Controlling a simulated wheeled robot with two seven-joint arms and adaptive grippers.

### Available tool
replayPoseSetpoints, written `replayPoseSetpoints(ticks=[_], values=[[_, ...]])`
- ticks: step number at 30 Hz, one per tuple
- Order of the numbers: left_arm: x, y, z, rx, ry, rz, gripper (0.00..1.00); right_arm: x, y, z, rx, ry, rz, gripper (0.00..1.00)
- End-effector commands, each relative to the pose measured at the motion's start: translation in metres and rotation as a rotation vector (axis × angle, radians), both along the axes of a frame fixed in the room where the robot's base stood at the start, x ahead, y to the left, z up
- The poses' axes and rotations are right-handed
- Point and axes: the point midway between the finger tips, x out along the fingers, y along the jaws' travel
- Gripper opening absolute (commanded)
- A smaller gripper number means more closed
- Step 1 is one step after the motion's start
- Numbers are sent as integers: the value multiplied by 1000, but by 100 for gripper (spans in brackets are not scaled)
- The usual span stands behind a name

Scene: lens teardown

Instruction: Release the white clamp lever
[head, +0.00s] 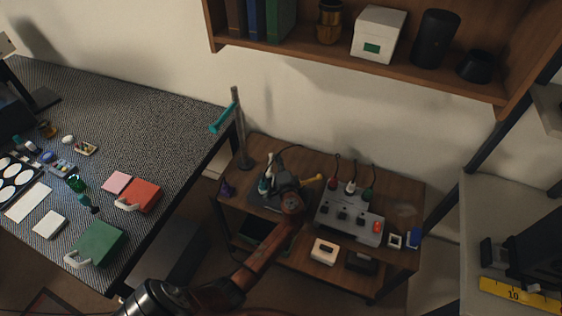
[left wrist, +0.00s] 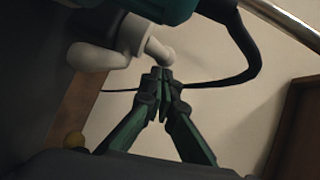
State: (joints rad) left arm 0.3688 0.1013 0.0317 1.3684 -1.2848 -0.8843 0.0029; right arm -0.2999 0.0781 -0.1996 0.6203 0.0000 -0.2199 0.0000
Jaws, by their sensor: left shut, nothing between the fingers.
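The white clamp lever (left wrist: 130,38) shows large at the top left of the left wrist view, with a rounded knob end just above my fingertips. It sits beside a teal body (left wrist: 165,8), partly cut off by the frame. In the head view the lever (head: 269,163) is a small pale upright shape on the dark device on the wooden cart. My left gripper (left wrist: 163,75) has its green fingers brought together and empty, close under the knob; whether they touch it I cannot tell. In the head view my left gripper (head: 282,184) is over the device, largely hidden by my wrist.
The cart (head: 400,185) also holds a grey control box (head: 350,221) with coloured plugs and cables. A metal post (head: 239,130) with a teal arm stands at its back left. A black cable (left wrist: 235,60) curves close right of my fingers. A shelf (head: 450,84) hangs above.

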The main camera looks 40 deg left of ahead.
Motion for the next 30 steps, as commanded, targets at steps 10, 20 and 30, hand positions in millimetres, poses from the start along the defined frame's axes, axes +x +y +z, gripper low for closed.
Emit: replayPoseSetpoints(ticks=[10, 20, 30], values=[[-2, 17, 0, 1, 1, -1, 0, -1, -2, -3, -2, 3, 1, 44], [-4, 24, 0, -1, 1, 0, 0, -2, -3, -3, -3, 4, 2, 44], [-4, 24, 0, -1, 1, 0, 0, -2, -3, -3, -2, 4, 2, 44]])
